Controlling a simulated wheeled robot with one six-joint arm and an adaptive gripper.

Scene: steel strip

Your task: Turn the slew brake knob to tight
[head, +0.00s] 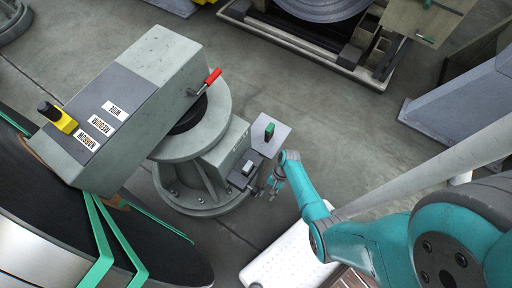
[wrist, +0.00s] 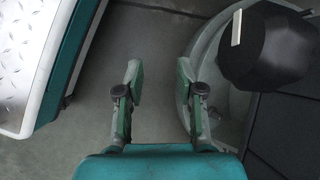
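A black faceted knob (wrist: 268,48) with a white pointer mark shows large at the upper right of the wrist view, close to the camera. I cannot read any tight or loose marking there. My gripper (wrist: 160,72) is open, with nothing between its fingers, and the knob is to the right of the fingers, apart from them. In the head view my gripper (head: 270,184) is small, beside a dark control box (head: 245,170) on the round grey pedestal (head: 185,185). I cannot make out the black knob clearly in the head view.
A red-handled lever (head: 206,81) and a yellow and black selector (head: 58,117) by the NARROW, MEDIUM, WIDE labels sit on the grey arm above the pedestal. A green handle (head: 269,131) stands on a plate near my gripper. Open floor (head: 330,130) lies to the right.

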